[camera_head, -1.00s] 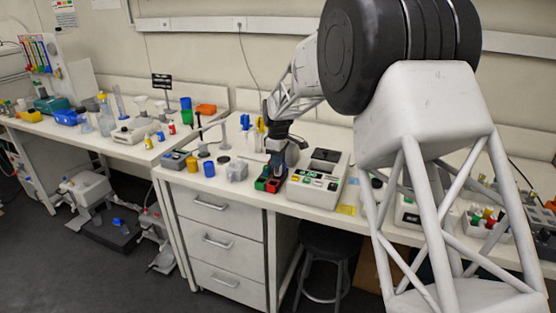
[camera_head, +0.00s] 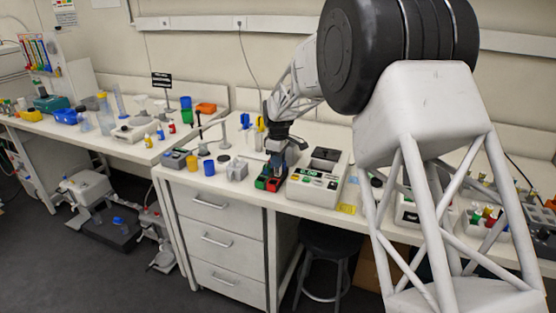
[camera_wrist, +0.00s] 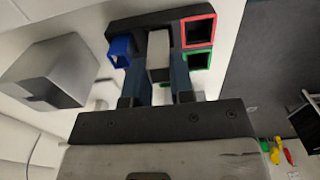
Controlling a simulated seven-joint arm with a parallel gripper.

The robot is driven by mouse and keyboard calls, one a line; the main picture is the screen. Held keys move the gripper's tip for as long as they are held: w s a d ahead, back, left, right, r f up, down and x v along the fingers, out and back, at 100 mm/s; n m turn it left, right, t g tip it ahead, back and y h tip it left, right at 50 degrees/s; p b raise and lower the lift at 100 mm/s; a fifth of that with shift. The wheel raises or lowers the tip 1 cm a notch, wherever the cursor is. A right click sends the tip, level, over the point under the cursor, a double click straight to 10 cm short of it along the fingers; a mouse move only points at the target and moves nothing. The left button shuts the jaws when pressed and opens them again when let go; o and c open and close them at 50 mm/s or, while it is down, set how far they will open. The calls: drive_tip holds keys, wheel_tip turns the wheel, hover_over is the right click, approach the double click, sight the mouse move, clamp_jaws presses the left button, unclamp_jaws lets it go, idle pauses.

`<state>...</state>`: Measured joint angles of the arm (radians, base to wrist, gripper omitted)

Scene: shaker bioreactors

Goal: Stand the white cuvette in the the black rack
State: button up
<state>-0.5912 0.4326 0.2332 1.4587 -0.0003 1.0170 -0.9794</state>
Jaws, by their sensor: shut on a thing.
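The white cuvette (camera_wrist: 158,60) is held between the two fingers of my gripper (camera_wrist: 156,78), seen in the wrist view. The black rack (camera_wrist: 201,13) lies beyond and around it, with a red-framed opening and a green-framed opening on the right and a blue part (camera_wrist: 120,48) on the left. The cuvette overlaps the rack's middle. I cannot tell whether its end is inside a slot. In the head view my gripper (camera_head: 276,157) points down over the rack (camera_head: 267,184) near the bench's front edge, and the cuvette is too small to make out.
A pale instrument (camera_head: 316,184) with buttons stands just right of the rack. A grey block (camera_head: 237,171) is on the left, with blue and yellow cups (camera_head: 209,167) farther left. The bench's front edge (camera_head: 235,197) is close to the rack.

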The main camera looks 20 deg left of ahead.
sight(278, 174)
drive_tip(key=shift+f, duration=1.35)
idle(1.1)
drive_tip(key=o, duration=0.8)
drive_tip(key=shift+r, duration=0.15)
drive_tip(key=shift+r, duration=3.35)
